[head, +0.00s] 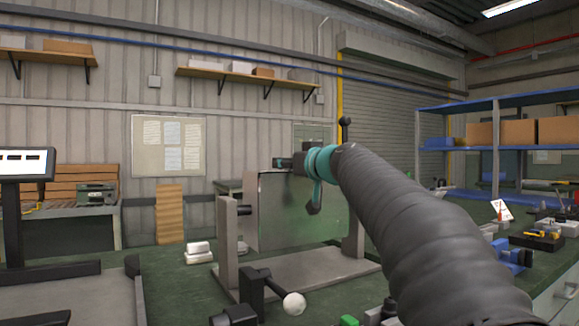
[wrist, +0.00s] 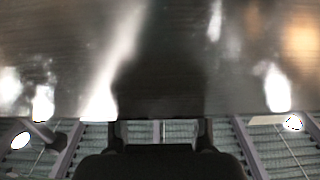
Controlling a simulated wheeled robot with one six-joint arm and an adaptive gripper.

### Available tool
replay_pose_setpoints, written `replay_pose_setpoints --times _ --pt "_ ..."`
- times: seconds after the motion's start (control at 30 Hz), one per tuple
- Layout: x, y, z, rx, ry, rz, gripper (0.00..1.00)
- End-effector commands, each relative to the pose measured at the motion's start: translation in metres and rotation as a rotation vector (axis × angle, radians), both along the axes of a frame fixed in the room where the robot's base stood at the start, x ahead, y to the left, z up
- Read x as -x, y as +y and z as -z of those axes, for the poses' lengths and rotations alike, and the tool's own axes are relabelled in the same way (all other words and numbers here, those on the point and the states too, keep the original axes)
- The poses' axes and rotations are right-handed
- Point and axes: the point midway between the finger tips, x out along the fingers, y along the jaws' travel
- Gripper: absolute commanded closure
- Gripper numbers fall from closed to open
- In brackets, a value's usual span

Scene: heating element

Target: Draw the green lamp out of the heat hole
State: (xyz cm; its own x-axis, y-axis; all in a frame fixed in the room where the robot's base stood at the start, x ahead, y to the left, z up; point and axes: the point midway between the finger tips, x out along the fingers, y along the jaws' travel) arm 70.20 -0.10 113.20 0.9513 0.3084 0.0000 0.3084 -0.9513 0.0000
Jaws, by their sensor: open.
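I cannot make out the green lamp or the heat hole in either view. An upright, shiny greenish metal panel (head: 272,215) stands in a grey frame (head: 229,235) on the bench. My gripper (head: 281,162) is at the panel's upper edge in the head view, small and partly hidden by my arm. In the wrist view my gripper (wrist: 161,128) shows two dark fingers spread apart with nothing visible between them. A glossy dark metal surface (wrist: 160,60) with bright reflections fills the upper part of that view, close to the fingertips. Whether they touch is unclear.
A black fixture with a white ball (head: 294,304) stands in front of the frame. White blocks (head: 198,252) lie left of it. A screen (head: 25,162) stands at far left. Tools and small parts (head: 540,235) crowd the bench at right. Green bench top (head: 180,285) is clear at left.

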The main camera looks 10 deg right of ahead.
Motion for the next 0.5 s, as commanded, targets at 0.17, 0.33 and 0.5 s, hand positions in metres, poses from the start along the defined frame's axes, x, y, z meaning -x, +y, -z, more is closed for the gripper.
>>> replay_pose_setpoints --times 0.17,0.33,0.5 --pt "0.0004 0.0 0.0005 0.0 0.0 0.0 0.62" --pt "0.0005 -0.0001 0.0005 0.0 0.0 0.0 0.98" --pt "0.0006 -0.0002 0.0004 0.0 0.0 0.0 0.99"
